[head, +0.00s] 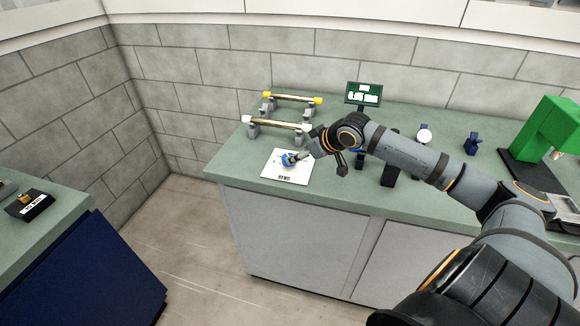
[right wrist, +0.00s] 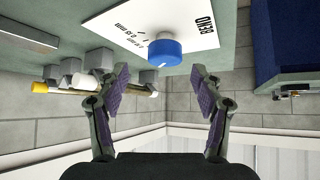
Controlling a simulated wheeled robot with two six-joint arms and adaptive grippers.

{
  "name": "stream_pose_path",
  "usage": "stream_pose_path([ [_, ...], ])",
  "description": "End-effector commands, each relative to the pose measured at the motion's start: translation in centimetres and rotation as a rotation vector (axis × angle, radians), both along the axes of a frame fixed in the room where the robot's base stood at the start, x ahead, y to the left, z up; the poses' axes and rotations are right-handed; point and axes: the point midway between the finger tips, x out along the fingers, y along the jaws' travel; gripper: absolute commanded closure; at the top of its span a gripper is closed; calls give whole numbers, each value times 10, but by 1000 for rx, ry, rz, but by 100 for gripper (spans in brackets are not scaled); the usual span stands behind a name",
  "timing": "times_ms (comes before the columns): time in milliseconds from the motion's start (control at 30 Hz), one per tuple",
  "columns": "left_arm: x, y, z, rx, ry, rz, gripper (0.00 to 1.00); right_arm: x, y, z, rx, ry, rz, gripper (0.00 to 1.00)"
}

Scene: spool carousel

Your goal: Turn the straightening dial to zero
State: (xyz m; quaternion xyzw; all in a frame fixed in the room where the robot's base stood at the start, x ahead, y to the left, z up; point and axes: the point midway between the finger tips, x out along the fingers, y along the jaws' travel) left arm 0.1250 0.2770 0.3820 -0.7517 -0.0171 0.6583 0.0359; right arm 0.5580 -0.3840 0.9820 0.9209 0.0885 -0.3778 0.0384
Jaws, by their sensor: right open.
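A blue dial (head: 287,159) stands on a white plate (head: 272,172) at the front left of the green counter. In the right wrist view the dial (right wrist: 165,50) has a white top or rim mark, and the plate (right wrist: 118,28) carries the word BEND and small scale print, too small to read fully. My right gripper (head: 297,157) is at the dial in the head view. In the wrist view my right gripper (right wrist: 157,76) is open and empty, with the dial just beyond its fingertips, roughly between them. My left gripper is not in view.
Two rods on grey supports lie behind the plate, one with yellow ends (head: 293,97) and one with white ends (head: 275,123). A small display (head: 363,93) stands behind. A green machine (head: 545,137) is at right. A separate counter with a dark box (head: 30,205) is at left.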

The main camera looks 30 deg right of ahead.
Motion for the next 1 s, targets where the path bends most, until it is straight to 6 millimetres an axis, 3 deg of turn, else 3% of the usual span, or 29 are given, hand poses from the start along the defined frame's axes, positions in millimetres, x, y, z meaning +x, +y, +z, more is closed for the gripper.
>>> stream_pose_path([
  [67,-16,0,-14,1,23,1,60,6,7,-7,13,-5,9,33],
  [200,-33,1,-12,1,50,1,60,16,8,-14,13,-1,9,33],
  [533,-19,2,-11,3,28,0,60,38,13,-38,7,3,11,33],
  [867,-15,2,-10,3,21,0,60,41,14,-42,3,5,12,33],
  [1000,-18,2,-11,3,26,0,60,41,14,-42,3,5,11,49],
])
